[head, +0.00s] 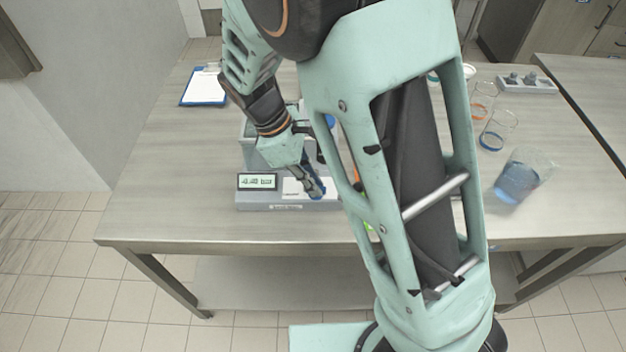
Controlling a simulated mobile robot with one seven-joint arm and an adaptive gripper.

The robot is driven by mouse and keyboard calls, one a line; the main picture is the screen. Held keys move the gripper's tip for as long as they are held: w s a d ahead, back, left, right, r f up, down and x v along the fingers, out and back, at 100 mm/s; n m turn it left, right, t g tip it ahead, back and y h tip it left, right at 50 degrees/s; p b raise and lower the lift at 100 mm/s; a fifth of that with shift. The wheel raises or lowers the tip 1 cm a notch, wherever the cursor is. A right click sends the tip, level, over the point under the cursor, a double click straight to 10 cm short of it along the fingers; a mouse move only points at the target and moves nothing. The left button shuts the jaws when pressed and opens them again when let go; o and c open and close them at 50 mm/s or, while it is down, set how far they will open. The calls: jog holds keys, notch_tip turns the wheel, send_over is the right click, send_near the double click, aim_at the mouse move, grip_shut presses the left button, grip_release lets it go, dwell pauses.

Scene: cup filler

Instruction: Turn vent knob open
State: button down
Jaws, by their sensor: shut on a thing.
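The filler machine (287,206) stands near the front edge of the metal table, with a grey base, a lit display (257,182) and a pale label plate. My gripper (314,188) points down at the right part of this base. My own arm link covers the right side of the machine.
A beaker of blue liquid (519,178) stands on the table at the right. A grey tray (545,87) is at the back right and a clipboard (204,88) at the back left. The table's left part is clear.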

jog(key=m+g+p, duration=0.1)
jog(key=m, duration=0.1)
jog(key=m+g, duration=0.1)
jog(key=m, duration=0.2)
jog(key=shift+w+r+y+p, duration=0.1)
jog(key=shift+w+y+p, duration=0.05)
jog(key=shift+y+p, duration=0.2)
jog(key=m, duration=0.2)
jog(key=m+g+y+p, duration=0.1)
jog(key=m, duration=0.2)
jog(key=shift+w+d+m+y, duration=0.1)
jog(key=shift+d+m+y, duration=0.1)
jog(key=shift+m+y, duration=0.1)
jog(key=m+y, duration=0.1)
jog(key=m, duration=0.2)
jog(key=m+g+y, duration=0.1)
jog(key=m, duration=0.1)
jog(key=shift+d+m, duration=0.1)
jog(key=shift+m, duration=0.3)
jog(key=c, duration=2)
grip_release()
jog(key=shift+c, duration=0.2)
jog(key=v, duration=1.2)
jog(key=shift+d, duration=0.2)
